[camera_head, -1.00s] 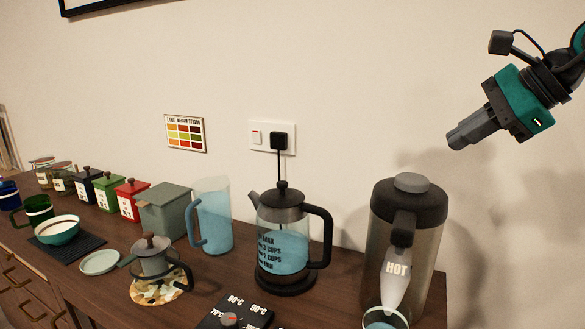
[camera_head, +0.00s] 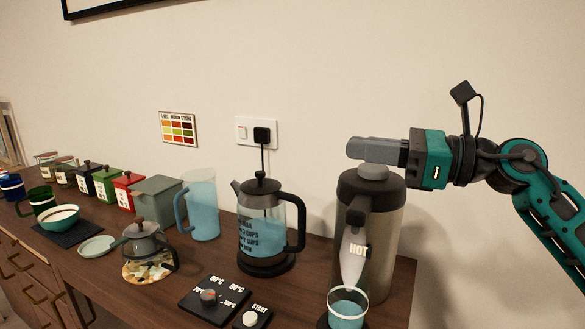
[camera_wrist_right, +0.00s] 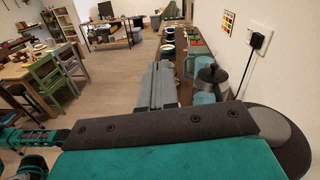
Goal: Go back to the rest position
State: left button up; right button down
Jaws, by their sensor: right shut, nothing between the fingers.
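My right gripper (camera_head: 350,149) is shut and empty in the head view. It points left, level with the top of the steel hot-water dispenser (camera_head: 382,240), and overlaps its grey top knob in the picture. I cannot tell whether it touches the knob. In the right wrist view the shut fingers (camera_wrist_right: 160,85) point away over the room. My left gripper is not in the head view.
A kettle (camera_head: 265,225), a blue pitcher (camera_head: 203,210), a small teapot (camera_head: 145,245) and several canisters stand on the wooden counter (camera_head: 110,290). A cup (camera_head: 347,312) stands under the dispenser's spout. A temperature dial panel (camera_head: 207,297) lies in front. Open floor (camera_wrist_right: 115,75) shows beyond.

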jog(key=s+d+f+n+t+h, duration=0.2)
jog(key=d+f+n+t+h, duration=0.35)
jog(key=f+n+h, duration=0.75)
jog(key=s+d+f+n+t+h, duration=0.1)
jog(key=d+f+n+t+h, duration=0.45)
jog(key=n, duration=1.35)
jog(key=s+f+m+g, duration=0.65)
jog(key=s+f, duration=0.35)
jog(key=f, duration=0.4)
jog(key=s+a+f+m+g+y, duration=0.1)
jog(key=s+f+g, duration=0.3)
jog(key=s, duration=0.4)
jog(key=s+f+m+g+y, duration=0.1)
jog(key=s+f+m+g, duration=0.1)
jog(key=s+f+g, duration=0.35)
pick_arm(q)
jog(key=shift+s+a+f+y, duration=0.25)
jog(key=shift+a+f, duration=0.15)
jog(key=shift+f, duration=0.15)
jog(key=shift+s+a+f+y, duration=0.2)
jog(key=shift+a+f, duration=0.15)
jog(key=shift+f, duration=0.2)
pick_arm(e)
jog(key=w+a+f+n+t+y, duration=0.1)
jog(key=w+a+f+t, duration=0.2)
jog(key=w+f+t, duration=0.2)
notch_tip(320, 180, down, 2)
jog(key=t, duration=0.4)
jog(key=shift+w, duration=0.35)
